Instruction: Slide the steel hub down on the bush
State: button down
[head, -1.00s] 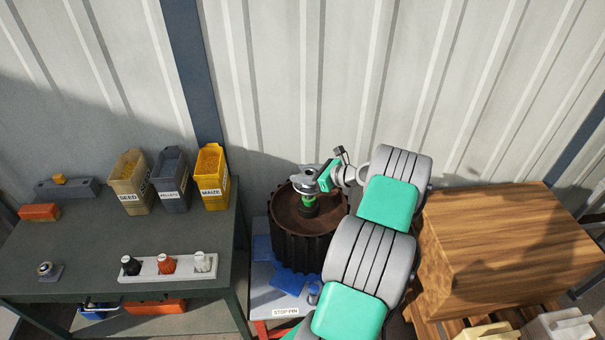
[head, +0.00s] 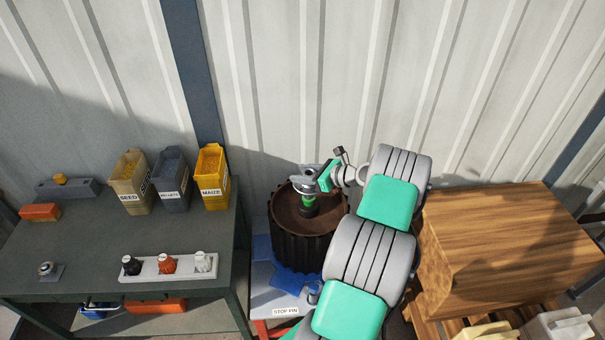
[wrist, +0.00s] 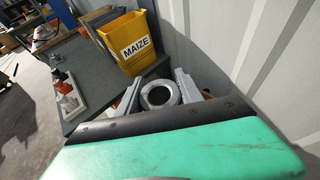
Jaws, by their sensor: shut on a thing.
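The steel hub (wrist: 175,97) is a grey ring with a round central hole. In the wrist view it sits between the two grey fingers of my gripper (wrist: 158,82), which is shut on it. In the head view my gripper (head: 304,183) holds the hub over the middle of the dark ribbed drum. A green part (head: 308,203), apparently the bush, shows directly under the hub, on the drum's axis. From this angle I cannot tell how far the hub is down on it.
The dark drum (head: 296,240) stands on a light stand with a STOP PIN label (head: 286,311). On the left, a bench (head: 80,268) bears seed bins, including the yellow MAIZE bin (head: 212,178). A wooden block (head: 500,240) is at right. The corrugated wall (head: 300,80) is close behind.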

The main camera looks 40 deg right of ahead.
aim_at(303, 187)
jog(key=shift+f+b, duration=1.95)
jog(key=shift+f, duration=0.9)
jog(key=c, duration=0.9)
grip_release()
jog(key=shift+c, duration=0.2)
jog(key=shift+o, duration=1.2)
jog(key=shift+f, duration=0.3)
jog(key=b+v, duration=0.1)
jog(key=v, duration=0.7)
jog(key=shift+r, duration=0.15)
jog(key=shift+a, duration=0.1)
